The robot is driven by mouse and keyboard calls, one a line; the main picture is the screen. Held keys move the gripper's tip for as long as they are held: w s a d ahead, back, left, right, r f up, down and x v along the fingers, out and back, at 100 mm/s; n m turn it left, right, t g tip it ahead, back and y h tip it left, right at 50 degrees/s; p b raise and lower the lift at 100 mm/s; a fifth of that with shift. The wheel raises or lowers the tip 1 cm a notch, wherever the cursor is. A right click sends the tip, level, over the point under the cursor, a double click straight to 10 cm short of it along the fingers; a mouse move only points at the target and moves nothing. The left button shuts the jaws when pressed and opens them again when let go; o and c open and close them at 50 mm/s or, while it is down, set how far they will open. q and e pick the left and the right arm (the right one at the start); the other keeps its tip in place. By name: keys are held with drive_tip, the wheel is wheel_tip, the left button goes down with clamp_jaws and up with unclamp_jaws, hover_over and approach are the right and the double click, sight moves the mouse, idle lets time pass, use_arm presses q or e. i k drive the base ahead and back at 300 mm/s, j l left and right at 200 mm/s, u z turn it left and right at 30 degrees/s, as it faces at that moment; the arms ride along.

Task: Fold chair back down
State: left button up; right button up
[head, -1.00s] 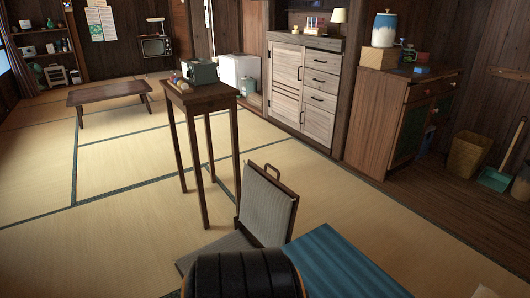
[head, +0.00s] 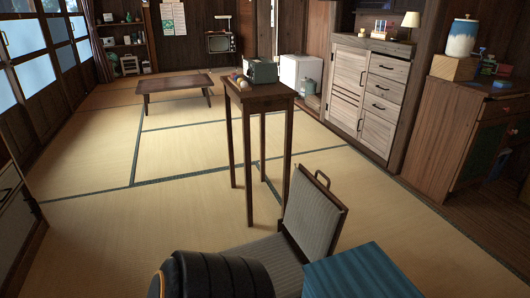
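The floor chair (head: 315,215) stands on the tatami just ahead of me, near the bottom of the head view. Its grey backrest is raised and leans slightly back, with a brown wooden handle loop at its top. Its grey seat (head: 272,255) lies low on the floor and is partly hidden by a dark ribbed shape at the bottom edge. Neither of my grippers shows in the head view.
A blue slatted surface (head: 365,274) is close to the chair's right side. A tall narrow wooden stand (head: 262,97) with a grey-green device (head: 262,72) on top stands behind the chair. A low table (head: 174,86) is farther back. Open tatami lies to the left.

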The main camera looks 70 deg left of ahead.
sight(315, 218)
drive_tip(key=u, duration=0.4)
drive_tip(key=i+u, duration=0.1)
drive_tip(key=u, duration=0.35)
drive_tip(key=l+u, duration=0.1)
drive_tip(key=u, duration=0.3)
drive_tip(key=i+l+u, duration=0.1)
drive_tip(key=u, duration=0.7)
drive_tip(key=i+j, duration=0.35)
drive_tip(key=i, duration=0.2)
drive_tip(key=i+j+z, duration=0.1)
drive_tip(key=i+j, duration=0.3)
drive_tip(key=i, duration=0.15)
